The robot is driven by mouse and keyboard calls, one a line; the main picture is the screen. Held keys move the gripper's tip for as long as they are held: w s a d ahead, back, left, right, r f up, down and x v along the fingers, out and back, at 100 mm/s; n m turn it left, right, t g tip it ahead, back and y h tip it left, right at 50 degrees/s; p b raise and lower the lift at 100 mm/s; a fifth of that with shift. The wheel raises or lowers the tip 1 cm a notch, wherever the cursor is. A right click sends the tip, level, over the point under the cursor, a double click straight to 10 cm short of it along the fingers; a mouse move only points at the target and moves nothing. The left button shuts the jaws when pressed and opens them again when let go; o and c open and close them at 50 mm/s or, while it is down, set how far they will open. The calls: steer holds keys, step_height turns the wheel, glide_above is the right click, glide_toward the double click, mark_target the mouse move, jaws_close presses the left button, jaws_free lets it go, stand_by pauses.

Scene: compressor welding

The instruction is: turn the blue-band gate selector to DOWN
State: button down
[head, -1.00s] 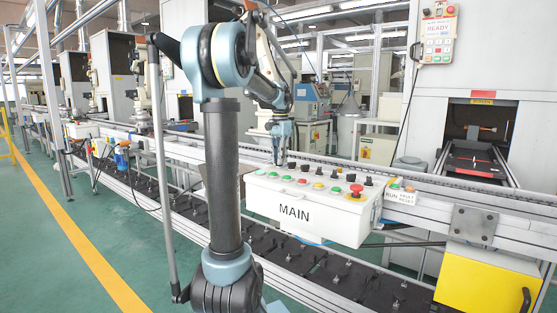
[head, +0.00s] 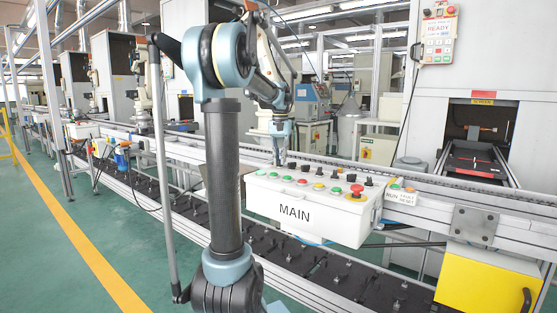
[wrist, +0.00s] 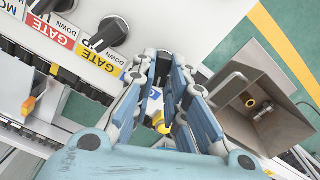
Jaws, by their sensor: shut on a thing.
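My gripper (wrist: 167,62) points down at the panel, and its fingers are closed together on what appears to be the blue-band gate selector. Part of a white-and-blue label (wrist: 152,101) shows between the fingers. In the head view my gripper (head: 280,160) is at the back left corner of the white MAIN box (head: 318,228). The yellow-band gate selector (wrist: 108,33), a black knob, sits beside the gripper to the left.
A red GATE label (wrist: 57,31) and a yellow GATE label (wrist: 97,66) line the panel edge. A grey metal bin (wrist: 285,125) stands to the right of the fingers. Several coloured buttons and a red mushroom button (head: 356,189) rise from the MAIN box. The conveyor rail runs behind it.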

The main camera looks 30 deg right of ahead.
mark_target(279, 160)
steer(key=shift+w, duration=0.1)
steer(key=c, duration=1.6)
jaws_free()
step_height(279, 160, up, 12)
steer(key=shift+a+f, duration=0.1)
steer(key=shift+a, duration=0.05)
